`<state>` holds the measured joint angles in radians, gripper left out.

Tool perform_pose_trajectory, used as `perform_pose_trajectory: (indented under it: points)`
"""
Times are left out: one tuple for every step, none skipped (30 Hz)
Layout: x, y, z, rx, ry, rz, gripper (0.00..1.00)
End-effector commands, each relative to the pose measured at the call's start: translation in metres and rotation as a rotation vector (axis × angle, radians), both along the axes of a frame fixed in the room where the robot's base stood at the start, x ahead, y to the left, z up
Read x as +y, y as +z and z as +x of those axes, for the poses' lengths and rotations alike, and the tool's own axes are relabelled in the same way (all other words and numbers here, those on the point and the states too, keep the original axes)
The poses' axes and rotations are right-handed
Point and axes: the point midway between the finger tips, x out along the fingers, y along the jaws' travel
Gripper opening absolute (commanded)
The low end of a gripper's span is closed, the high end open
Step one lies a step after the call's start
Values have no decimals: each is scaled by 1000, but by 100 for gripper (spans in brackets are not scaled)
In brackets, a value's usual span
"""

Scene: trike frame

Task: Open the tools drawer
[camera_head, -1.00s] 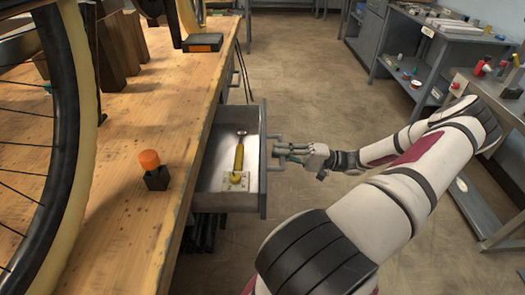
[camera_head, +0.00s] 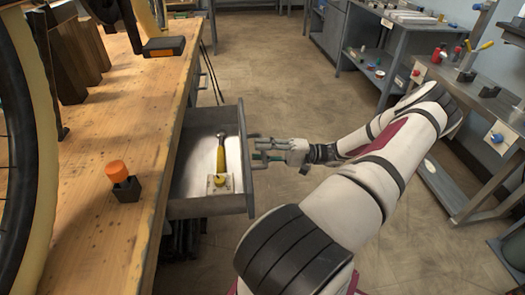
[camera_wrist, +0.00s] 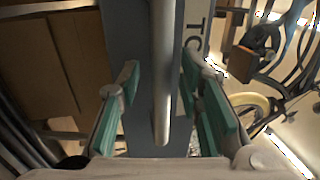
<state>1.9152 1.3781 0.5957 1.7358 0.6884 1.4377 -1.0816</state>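The grey tools drawer (camera_head: 246,185) stands pulled out from under the wooden workbench, its inside in view in the head view. A yellow-handled hammer (camera_head: 221,158) lies in it, with a small pale block with yellow on it near the handle's end. My gripper (camera_head: 268,151) is at the drawer front's handle. In the wrist view, the bar handle (camera_wrist: 162,60) runs between my gripper's (camera_wrist: 160,95) green-padded fingers, with gaps visible on both sides. The fingers are open around the bar. A partly hidden label (camera_wrist: 194,30) shows on the drawer front.
The workbench (camera_head: 100,230) carries a wheel (camera_head: 20,130) and a black block with an orange top (camera_head: 120,180). Grey side tables (camera_head: 440,75) with tools stand at the right and back. Open floor (camera_head: 265,75) lies beyond the drawer.

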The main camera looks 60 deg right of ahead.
Motion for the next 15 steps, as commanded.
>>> perform_pose_trajectory:
  points:
    - [0,0,0,0,0,0,33]
    - [0,0,0,0,0,0,33]
    - [-1,0,-1,-1,0,-1,33]
    - [-2,0,-2,0,-1,-1,33]
    - [-3,-1,-3,0,-1,-1,33]
    - [-5,-1,-6,-1,-1,0,33]
    - [-7,-2,-8,-1,-2,0,33]
    - [-10,-3,-12,0,-3,0,33]
    - [-14,-4,-17,1,-4,-1,33]
    - [-17,-5,-21,1,-3,0,33]
    - [-21,-7,-25,1,-4,-1,33]
    - [-26,-8,-32,1,-3,-1,33]
    - [-30,-10,-37,1,-3,-2,33]
    - [-33,-11,-42,1,-3,-2,33]
    - [-39,-13,-48,1,-3,-2,33]
